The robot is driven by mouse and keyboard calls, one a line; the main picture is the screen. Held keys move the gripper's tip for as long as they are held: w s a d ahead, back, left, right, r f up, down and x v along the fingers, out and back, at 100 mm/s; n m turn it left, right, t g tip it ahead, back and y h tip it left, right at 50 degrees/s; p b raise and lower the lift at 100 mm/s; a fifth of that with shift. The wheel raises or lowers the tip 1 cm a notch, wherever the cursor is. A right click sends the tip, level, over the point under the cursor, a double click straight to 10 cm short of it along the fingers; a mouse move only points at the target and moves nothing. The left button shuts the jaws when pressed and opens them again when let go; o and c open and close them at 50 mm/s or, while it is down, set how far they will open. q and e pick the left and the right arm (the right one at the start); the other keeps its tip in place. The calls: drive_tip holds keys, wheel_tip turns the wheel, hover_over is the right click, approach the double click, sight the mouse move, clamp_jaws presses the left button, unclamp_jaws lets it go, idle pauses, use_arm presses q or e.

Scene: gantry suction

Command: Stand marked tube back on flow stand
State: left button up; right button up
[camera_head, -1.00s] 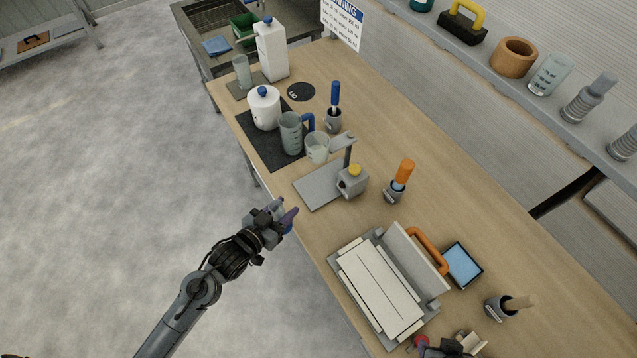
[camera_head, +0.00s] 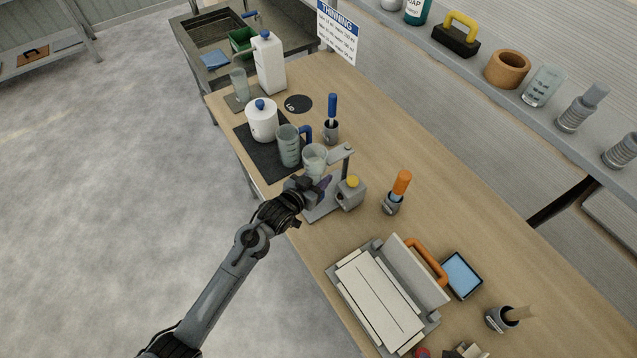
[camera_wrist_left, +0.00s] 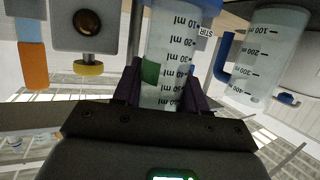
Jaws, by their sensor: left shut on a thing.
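My left gripper (camera_head: 322,184) is shut on a clear graduated tube (camera_wrist_left: 168,45) with black ml marks, a green mark and a blue end piece. In the left wrist view, the tube stands between the dark fingers (camera_wrist_left: 162,95), and its printing appears upside down. The gripper is over the near-left part of the base; contact cannot be told. My right gripper is not in view.
An orange-handled tool (camera_head: 400,184) stands in a holder to the right. A grey press-like device (camera_head: 380,300) lies nearer. Bare wood shows right of the stand.

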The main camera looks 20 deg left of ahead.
use_arm(q)
drive_tip(key=shift+w+f, duration=0.2)
drive_tip(key=shift+f, duration=1.5)
drive_tip(key=shift+f, duration=0.1)
drive_tip(key=shift+f, duration=0.15)
drive_tip(key=o, duration=1.1)
drive_tip(key=shift+r, duration=0.2)
